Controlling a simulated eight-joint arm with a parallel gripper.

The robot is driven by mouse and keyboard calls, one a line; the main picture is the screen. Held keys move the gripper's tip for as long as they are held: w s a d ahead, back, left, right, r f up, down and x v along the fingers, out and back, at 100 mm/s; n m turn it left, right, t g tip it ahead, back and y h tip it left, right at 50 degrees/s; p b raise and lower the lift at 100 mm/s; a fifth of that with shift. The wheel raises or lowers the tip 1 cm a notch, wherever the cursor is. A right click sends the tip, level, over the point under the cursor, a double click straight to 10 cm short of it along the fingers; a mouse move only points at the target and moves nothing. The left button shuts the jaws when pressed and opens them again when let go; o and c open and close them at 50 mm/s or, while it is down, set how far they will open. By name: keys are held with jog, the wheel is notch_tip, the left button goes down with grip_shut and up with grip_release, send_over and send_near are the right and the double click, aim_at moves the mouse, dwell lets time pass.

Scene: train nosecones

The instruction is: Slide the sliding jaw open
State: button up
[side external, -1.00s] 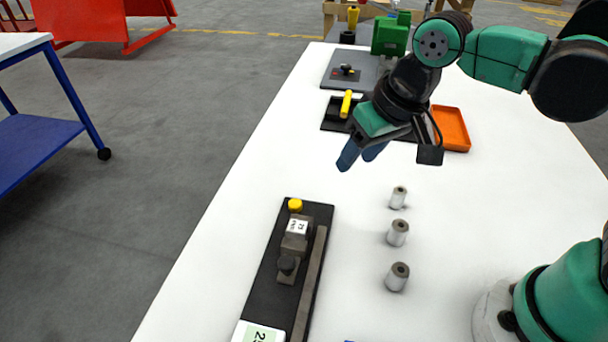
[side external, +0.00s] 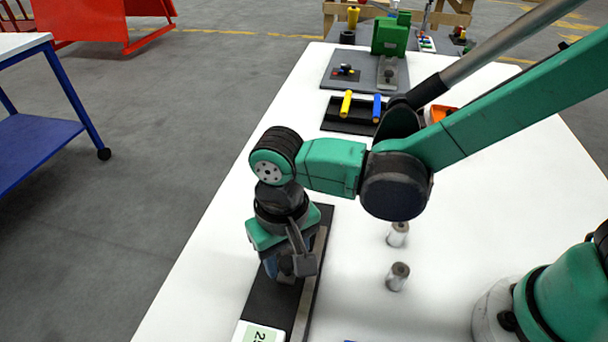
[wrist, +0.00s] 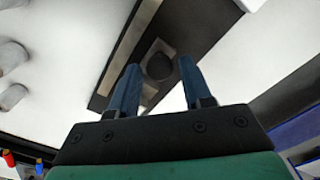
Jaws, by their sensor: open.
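The sliding jaw sits on a long black base (side external: 262,300); in the side view my gripper hides most of it. In the wrist view its dark round knob (wrist: 159,65) shows on a grey block (wrist: 150,92). My gripper (side external: 281,268) points down over the jaw, with its blue fingers open. In the wrist view the fingers of my gripper (wrist: 158,70) stand on either side of the knob, with gaps visible. Whether either finger touches it I cannot tell. A long grey rail (side external: 303,309) runs along the base's right side.
Grey cylinders (side external: 397,276) stand right of the base. A white-green label card (side external: 258,332) lies at its near end. Farther back are a black tray (side external: 333,118) with yellow and blue rods, and a green machine (side external: 390,37). The white table is clear to the left.

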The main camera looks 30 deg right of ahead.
jog(key=shift+f, duration=0.2)
grip_shut()
dwell(1.3)
